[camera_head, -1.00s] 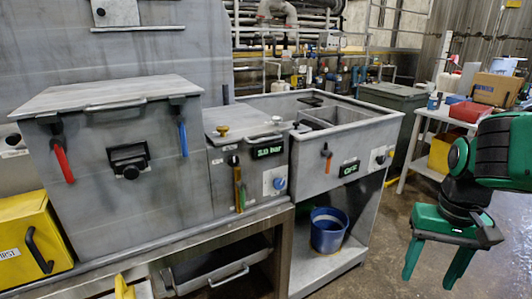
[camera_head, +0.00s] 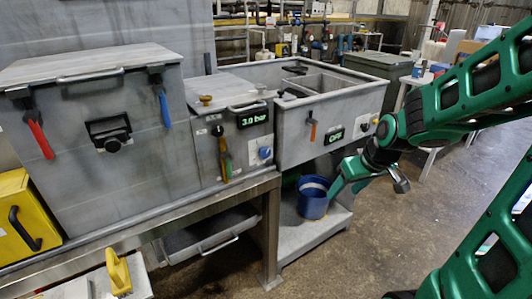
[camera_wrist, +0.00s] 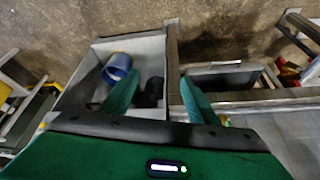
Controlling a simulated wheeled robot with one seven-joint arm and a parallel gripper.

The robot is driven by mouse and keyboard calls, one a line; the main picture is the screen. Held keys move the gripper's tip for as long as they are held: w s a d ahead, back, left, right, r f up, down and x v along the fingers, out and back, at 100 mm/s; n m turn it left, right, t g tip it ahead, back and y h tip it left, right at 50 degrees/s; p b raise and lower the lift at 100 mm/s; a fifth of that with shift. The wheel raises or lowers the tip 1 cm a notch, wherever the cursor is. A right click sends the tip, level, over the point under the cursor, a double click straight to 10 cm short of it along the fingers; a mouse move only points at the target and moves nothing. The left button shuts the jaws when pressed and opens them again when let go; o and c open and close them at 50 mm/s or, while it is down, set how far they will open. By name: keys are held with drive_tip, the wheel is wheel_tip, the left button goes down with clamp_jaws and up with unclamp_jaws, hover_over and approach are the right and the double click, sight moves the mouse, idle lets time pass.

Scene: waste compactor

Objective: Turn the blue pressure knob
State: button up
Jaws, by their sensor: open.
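The blue pressure knob (camera_head: 265,153) sits on a pale plate on the front of the middle grey unit, below a green display (camera_head: 252,118) that reads 3.0 bar. My gripper (camera_head: 345,188) is to the right of the knob and lower in the picture, apart from it, in front of the right-hand unit near the blue bucket (camera_head: 313,198). In the wrist view my two green fingers (camera_wrist: 158,78) are spread with nothing held between them. I cannot make out the knob in the wrist view.
Beside the knob hangs a handle with orange and green parts (camera_head: 224,155). The right unit has an orange-red lever (camera_head: 311,127) and an OFF display (camera_head: 335,136). A red lever (camera_head: 39,139) and a blue lever (camera_head: 165,107) are on the left box. Open floor lies in front.

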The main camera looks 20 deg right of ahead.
drive_tip(key=w+a+f+n+t+y, duration=0.1)
drive_tip(key=w+a+n+t, duration=0.15)
drive_tip(key=w, duration=0.35)
drive_tip(key=w+a+n+t+y, duration=0.1)
drive_tip(key=w+a, duration=0.3)
drive_tip(key=w, duration=0.2)
drive_tip(key=t+y, duration=0.2)
drive_tip(key=t, duration=0.2)
approach(266, 152)
drive_tip(key=x, duration=0.9)
drive_tip(key=shift+d, duration=0.1)
drive_tip(key=shift+c, duration=0.6)
drive_tip(key=c, duration=0.9)
drive_tip(key=shift+t, duration=0.25)
